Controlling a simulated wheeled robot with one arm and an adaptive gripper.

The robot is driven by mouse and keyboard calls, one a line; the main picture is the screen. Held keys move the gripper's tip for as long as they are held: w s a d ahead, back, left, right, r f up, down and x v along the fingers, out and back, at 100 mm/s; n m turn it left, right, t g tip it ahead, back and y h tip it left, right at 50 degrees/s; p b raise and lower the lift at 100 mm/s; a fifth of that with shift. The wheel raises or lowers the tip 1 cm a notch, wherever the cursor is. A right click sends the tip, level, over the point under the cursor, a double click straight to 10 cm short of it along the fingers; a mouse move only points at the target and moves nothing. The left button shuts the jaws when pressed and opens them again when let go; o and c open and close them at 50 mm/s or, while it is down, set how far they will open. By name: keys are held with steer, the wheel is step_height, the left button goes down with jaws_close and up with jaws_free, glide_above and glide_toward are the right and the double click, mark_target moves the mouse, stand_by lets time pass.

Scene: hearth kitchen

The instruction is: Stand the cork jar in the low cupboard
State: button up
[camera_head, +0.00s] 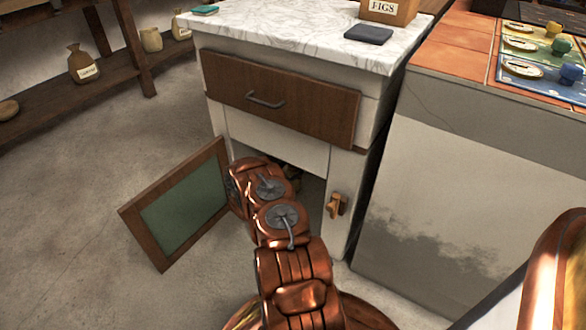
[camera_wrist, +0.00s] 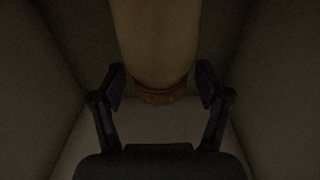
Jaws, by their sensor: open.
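The low cupboard (camera_head: 345,175) stands under the marble-topped counter. Its green-panelled door (camera_head: 185,205) hangs wide open to the left. My arm reaches into its opening, and my gripper is hidden in the head view. In the wrist view, the dim cupboard inside shows side walls (camera_wrist: 45,85). The pale jar (camera_wrist: 158,40) comes down from the top edge there, with a brown, cork-like band (camera_wrist: 160,96) at its lower visible end. My gripper (camera_wrist: 161,86) is open, with one finger on each side of the jar and visible gaps between. The jar's other end is out of view.
A wooden latch (camera_head: 337,204) sticks out on the right. A grey block (camera_head: 440,170) stands at the right. The floor (camera_head: 70,220) at the left is clear.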

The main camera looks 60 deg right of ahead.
steer(key=a+p, duration=0.5)
steer(key=a, duration=0.7)
steer(key=shift+s, duration=0.25)
